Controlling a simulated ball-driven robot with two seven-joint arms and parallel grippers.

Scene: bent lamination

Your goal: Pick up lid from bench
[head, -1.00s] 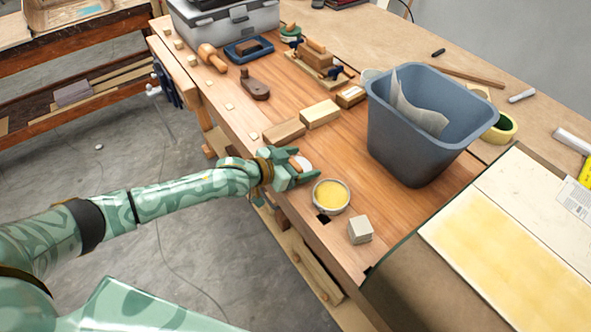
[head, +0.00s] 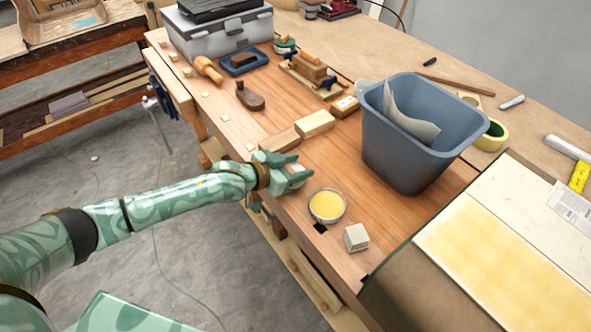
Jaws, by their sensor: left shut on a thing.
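My left gripper (head: 297,170) is over the near edge of the wooden bench (head: 310,261), up and left of an open round tin with yellow contents (head: 327,206). It is shut on a small pale disc, the lid (head: 296,178). The fingers hide much of the lid, and its height above the bench is hard to judge. The lid is apart from the tin. My right gripper is not in view.
A grey cube (head: 356,238) stands close to the tin. Wooden blocks (head: 315,123) lie beyond the gripper. A blue-grey bin (head: 409,150) stands to the right, with a pale sheet (head: 408,112) in it. Bare bench top lies between the gripper and the bin.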

